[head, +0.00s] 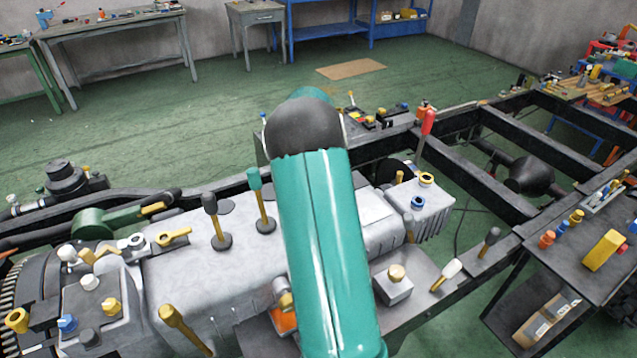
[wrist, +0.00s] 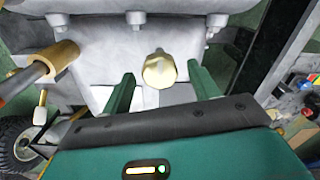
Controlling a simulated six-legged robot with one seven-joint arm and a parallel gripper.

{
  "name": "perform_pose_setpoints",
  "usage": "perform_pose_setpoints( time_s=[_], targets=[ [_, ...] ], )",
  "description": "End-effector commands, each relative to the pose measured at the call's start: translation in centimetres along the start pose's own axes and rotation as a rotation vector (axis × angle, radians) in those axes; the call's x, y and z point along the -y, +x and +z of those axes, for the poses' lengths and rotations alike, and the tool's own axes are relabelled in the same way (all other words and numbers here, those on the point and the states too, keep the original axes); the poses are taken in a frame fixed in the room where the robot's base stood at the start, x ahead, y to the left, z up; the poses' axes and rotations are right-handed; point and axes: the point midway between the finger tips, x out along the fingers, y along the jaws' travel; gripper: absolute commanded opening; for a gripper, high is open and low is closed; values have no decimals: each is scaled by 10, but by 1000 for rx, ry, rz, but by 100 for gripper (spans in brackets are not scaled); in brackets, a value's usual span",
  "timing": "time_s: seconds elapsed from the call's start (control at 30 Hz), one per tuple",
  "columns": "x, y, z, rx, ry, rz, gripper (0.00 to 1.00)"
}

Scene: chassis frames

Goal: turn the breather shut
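A brass knob-like cap (wrist: 158,70), which looks like the breather, stands on a pale grey metal housing (wrist: 185,20) in the wrist view. My gripper (wrist: 161,82) is open, with its two green fingers apart on either side of the cap. The cap shows between the fingertips, and I see no clear contact. I cannot tell how far the cap is turned. In the head view my green arm link hides the gripper.
In the wrist view a brass-collared dark rod (wrist: 45,65) juts in at the left, and bolts line the housing. In the head view several levers, such as a black-knobbed one (head: 211,205) and a teal-knobbed one (head: 255,180), rise beside my arm. Black chassis rails (head: 490,185) run right.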

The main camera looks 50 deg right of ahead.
Motion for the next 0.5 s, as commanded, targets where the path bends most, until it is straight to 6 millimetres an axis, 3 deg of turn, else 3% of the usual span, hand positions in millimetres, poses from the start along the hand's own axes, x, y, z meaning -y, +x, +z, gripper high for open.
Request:
perform_pose_setpoints(
  time_s=[0.27,0.5],
  targets=[
    [0,-3,0,0,-1,0,60],
    [1,-38,0,-3,-2,-3,60]
  ],
)
